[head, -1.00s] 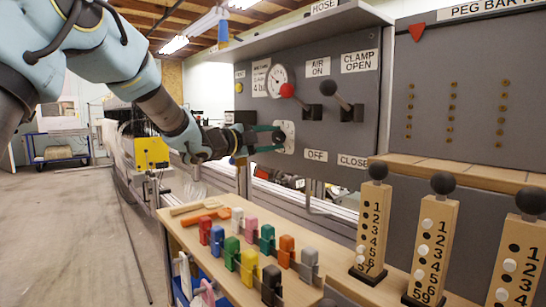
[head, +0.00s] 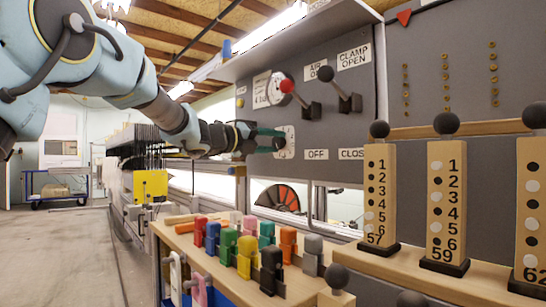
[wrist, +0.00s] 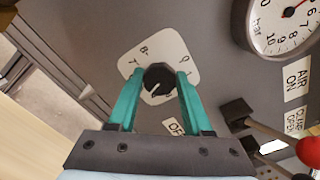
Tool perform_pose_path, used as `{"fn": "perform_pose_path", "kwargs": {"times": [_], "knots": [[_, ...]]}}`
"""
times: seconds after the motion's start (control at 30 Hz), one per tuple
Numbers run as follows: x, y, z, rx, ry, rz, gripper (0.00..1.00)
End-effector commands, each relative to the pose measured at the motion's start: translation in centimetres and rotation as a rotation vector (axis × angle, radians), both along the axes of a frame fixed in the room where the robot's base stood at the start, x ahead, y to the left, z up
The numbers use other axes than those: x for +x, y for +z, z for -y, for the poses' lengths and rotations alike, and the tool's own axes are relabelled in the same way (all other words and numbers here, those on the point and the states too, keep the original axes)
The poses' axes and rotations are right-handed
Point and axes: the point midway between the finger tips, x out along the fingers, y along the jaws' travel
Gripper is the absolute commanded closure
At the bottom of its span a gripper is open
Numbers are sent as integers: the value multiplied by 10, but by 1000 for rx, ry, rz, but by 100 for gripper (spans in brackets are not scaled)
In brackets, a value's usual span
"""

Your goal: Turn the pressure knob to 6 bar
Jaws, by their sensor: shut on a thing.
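The black pressure knob (wrist: 158,79) sits on a white dial plate (wrist: 179,53) on the grey panel. My gripper (wrist: 158,86) has its two teal fingers on opposite sides of the knob and is shut on it. A pale pointer line shows on the knob's face; the small dial marks are too blurred to read surely. In the head view the knob (head: 279,143) is partly hidden by my gripper (head: 272,138). The round pressure gauge (wrist: 276,22) is cut off at the wrist view's top right, its red needle partly visible. The gauge (head: 277,88) also shows in the head view.
A red-knobbed lever (head: 298,97) and a black-knobbed lever (head: 340,88) stick out right of the gauge. Below, a wooden bench (head: 222,273) holds several coloured clamps. Numbered wooden posts (head: 380,190) stand at the right. Open floor lies left.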

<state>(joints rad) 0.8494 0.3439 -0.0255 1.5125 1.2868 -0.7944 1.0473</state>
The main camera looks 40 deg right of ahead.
Motion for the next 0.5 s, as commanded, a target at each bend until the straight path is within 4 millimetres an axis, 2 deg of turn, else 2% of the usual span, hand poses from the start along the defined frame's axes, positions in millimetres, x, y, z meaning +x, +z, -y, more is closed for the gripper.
{"fn": "perform_pose_path", "kwargs": {"times": [0.03,0.5], "knots": [[-1,-7,0,-2,-2,46,100],[-1,-5,0,-26,-2,470,100]]}}
